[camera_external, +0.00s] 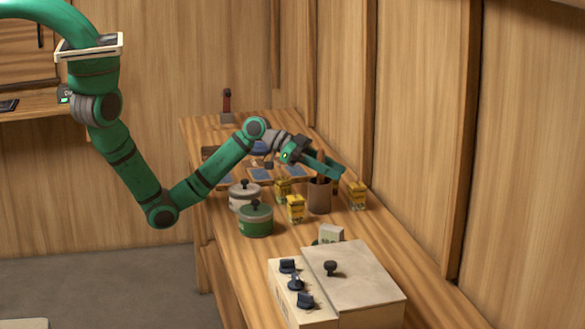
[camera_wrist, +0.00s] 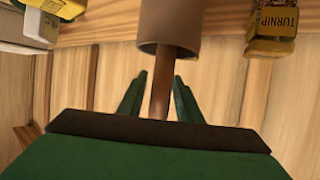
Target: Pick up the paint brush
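The paint brush shows in the wrist view as a brown handle (camera_wrist: 161,92) sticking out of a brown cup (camera_wrist: 172,22); its other end is hidden in the cup. In the external view the cup (camera_external: 319,197) stands on the wooden bench, and the handle is small and partly covered by my gripper (camera_external: 328,166). In the wrist view my gripper (camera_wrist: 160,76) has one green finger on each side of the handle, with a visible gap on both sides. It is open and holds nothing.
Yellow seed boxes (camera_external: 295,209) and (camera_external: 357,195) stand close around the cup; one reads TURNIP (camera_wrist: 272,22). A green pot (camera_external: 256,220) and a white pot (camera_external: 243,196) stand to the left. A pale box with dark knobs (camera_external: 360,276) is in front. A wooden wall (camera_external: 415,120) rises at right.

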